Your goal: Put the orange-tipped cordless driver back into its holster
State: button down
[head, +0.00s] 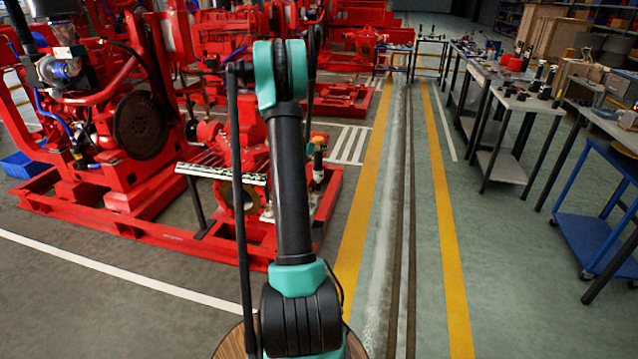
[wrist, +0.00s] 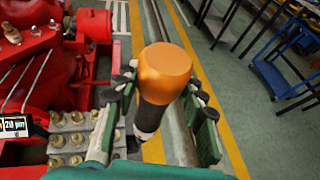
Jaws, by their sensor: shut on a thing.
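The driver (wrist: 163,72) has a bright orange end and a dark body. In the wrist view it stands between the two green-and-black fingers of my gripper (wrist: 161,95), orange end toward the camera. My gripper is shut on it, and the lower part of its body is partly hidden. In the head view my arm rises through the middle of the picture, and I cannot make out the gripper clearly there. I cannot identify the holster in either view.
Red pumpset machinery (head: 140,125) fills the left, with a narrow bench (head: 222,172) in front. In the wrist view a plate with several brass fittings (wrist: 75,140) lies left of the gripper. Worktables (head: 515,100) and a blue cart (head: 595,240) stand right. The striped aisle is clear.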

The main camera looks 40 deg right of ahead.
jog(key=w+d+f, duration=0.1)
jog(key=w+f, duration=0.1)
jog(key=f, duration=0.8)
jog(key=w+d+f, duration=0.2)
jog(key=f, duration=0.8)
jog(key=shift+w, duration=0.2)
jog(key=shift+f, duration=0.15)
notch_tip(320, 180, down, 14)
jog(key=shift+f, duration=0.4)
dwell(0.8)
jog(key=c, duration=0.8)
grip_release()
notch_tip(320, 180, up, 10)
